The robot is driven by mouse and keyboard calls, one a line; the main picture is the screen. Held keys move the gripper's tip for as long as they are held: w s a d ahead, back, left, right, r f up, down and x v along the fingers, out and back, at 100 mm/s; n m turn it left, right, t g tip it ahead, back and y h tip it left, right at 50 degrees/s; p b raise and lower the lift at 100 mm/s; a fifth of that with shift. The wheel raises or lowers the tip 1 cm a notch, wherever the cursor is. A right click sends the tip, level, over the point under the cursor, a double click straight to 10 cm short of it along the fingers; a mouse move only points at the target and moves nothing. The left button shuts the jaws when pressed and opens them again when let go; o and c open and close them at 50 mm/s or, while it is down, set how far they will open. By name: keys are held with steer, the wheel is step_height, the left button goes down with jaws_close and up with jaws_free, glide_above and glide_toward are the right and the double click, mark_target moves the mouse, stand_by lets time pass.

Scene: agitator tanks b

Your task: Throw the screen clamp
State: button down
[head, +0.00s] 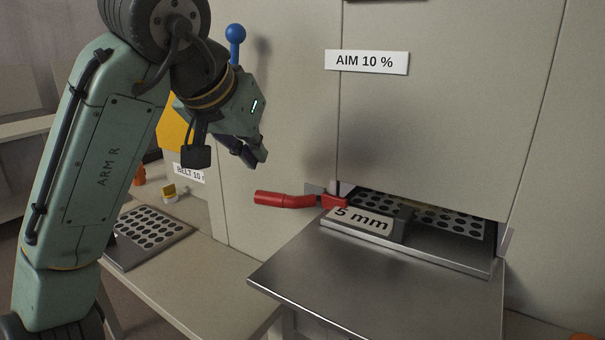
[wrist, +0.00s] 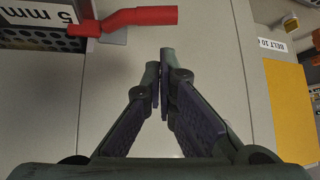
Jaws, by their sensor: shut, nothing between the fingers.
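The screen clamp is a red lever (head: 290,200) on the machine front, at the left end of the screen slot. Its handle points left, roughly level. A perforated screen (head: 365,222) with a "5 mm" label sits in the slot beside the clamp. My gripper (head: 257,160) is above and left of the red handle, apart from it, with its fingers together and empty. In the wrist view the fingertips (wrist: 164,55) meet below the red handle (wrist: 140,17) in the picture, with bare panel behind them.
A metal shelf (head: 385,285) juts out below the slot. A blue-knobbed lever (head: 236,42) stands behind my wrist. Another perforated screen (head: 150,232) lies on the bench (head: 190,290) at left. The panel (head: 270,130) right of my gripper is clear.

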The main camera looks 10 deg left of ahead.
mark_target(284, 199)
steer(key=p+x, duration=0.1)
steer(key=x, duration=0.8)
steer(key=shift+w+f, duration=0.15)
steer(key=shift+f, duration=0.1)
